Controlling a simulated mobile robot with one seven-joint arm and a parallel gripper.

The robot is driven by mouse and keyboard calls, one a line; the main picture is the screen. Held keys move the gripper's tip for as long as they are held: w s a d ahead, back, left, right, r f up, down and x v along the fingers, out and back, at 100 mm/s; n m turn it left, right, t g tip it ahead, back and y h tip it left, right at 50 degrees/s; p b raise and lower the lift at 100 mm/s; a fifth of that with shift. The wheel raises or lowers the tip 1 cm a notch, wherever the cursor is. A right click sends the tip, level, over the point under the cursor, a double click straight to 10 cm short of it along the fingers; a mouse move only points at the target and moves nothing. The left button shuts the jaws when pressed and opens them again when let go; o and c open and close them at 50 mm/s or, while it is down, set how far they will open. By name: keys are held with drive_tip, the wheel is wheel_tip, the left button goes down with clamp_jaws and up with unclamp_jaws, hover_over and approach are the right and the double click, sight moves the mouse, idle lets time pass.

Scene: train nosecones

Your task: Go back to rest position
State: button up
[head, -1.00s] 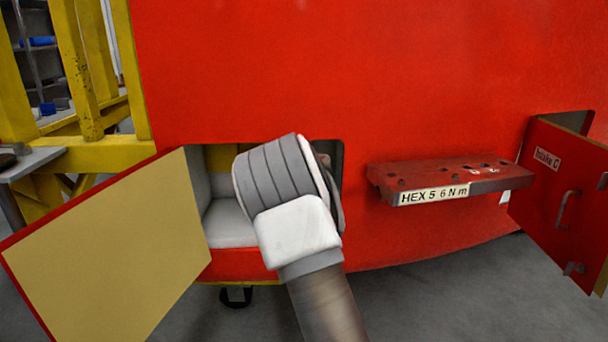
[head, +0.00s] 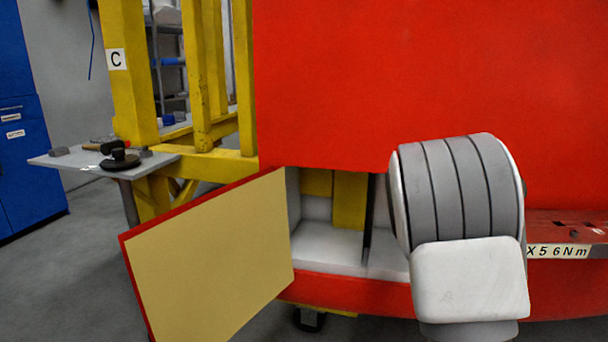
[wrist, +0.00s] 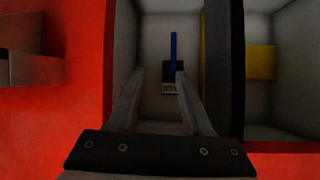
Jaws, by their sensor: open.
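My gripper (wrist: 160,73) is open in the wrist view, its two fingers spread apart with nothing between them. It points into a grey-walled compartment (wrist: 147,25) of the red nosecone. A blue upright thing (wrist: 173,50) with a dark, labelled base is inside, beyond the fingertips; whether it touches anything else I cannot tell. In the head view my wrist and forearm cover the right part of the opening in the red nosecone (head: 350,80), and the fingers are hidden behind them.
An open door (head: 210,265) with a cream inside stands left of the opening. A dark divider (wrist: 224,65) separates two compartments. A red holder (head: 575,222) juts out at right. A grey side table (head: 60,162) with tools stands at left by the yellow frame (head: 130,75).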

drive_tip(key=s+a+r+n+g+y, duration=0.1)
drive_tip(key=s+a+r+g+y, duration=0.2)
drive_tip(key=s, duration=0.8)
drive_tip(key=s+a+r, duration=0.2)
drive_tip(key=s+a, duration=0.2)
drive_tip(key=s, duration=0.7)
drive_tip(key=s+a+f+n+g, duration=0.1)
drive_tip(key=s+a, duration=0.2)
drive_tip(key=s, duration=0.4)
drive_tip(key=s+a+f+n+g+y, duration=0.1)
drive_tip(key=s+a+n, duration=0.1)
drive_tip(key=s, duration=0.5)
drive_tip(key=s+a+f+n+g, duration=0.1)
drive_tip(key=s+a, duration=0.2)
drive_tip(key=s, duration=0.4)
wheel_tip(320, 180, up, 23)
drive_tip(key=p, duration=2.3)
drive_tip(key=shift+s+a+p, duration=0.15)
drive_tip(key=shift+s+p, duration=0.2)
drive_tip(key=shift+s, duration=0.05)
drive_tip(key=shift+a, duration=0.1)
